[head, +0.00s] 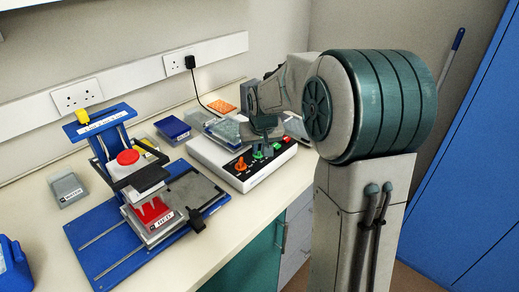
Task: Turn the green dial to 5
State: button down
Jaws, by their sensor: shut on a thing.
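The white control box (231,179) stands on the bench and has a row of coloured knobs on its sloped front. The green dial (258,155) is near the middle of that row, just right of an orange knob (241,164). My gripper (262,142) points down over the box and is shut on the green dial. The gripper hides the dial's upper part, and its number marks are too small to read.
A red knob (287,140) sits at the right end of the row. A blue box (172,131) and an orange tip rack (222,107) are behind.

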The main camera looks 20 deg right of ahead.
jog(key=m+b, duration=0.1)
jog(key=m+h+b, duration=0.1)
jog(key=m+b, duration=0.1)
jog(key=m, duration=0.1)
jog(key=shift+w+a+f+h, duration=0.1)
jog(key=shift+a+f+h, duration=0.05)
jog(key=shift+a+h, duration=0.15)
jog(key=shift+r+m+g+h+b, duration=0.1)
jog(key=shift+m+g+h+b, duration=0.2)
jog(key=shift+m+b, duration=0.5)
jog(key=shift+r+m+g+h+b, duration=0.1)
jog(key=shift+m+g+h+b, duration=0.2)
jog(key=shift+m, duration=0.9)
jog(key=c, duration=1.5)
grip_release()
jog(key=shift+c, duration=0.2)
jog(key=v, duration=1.3)
jog(key=shift+a+r+p, duration=0.25)
jog(key=shift+r+p, duration=0.1)
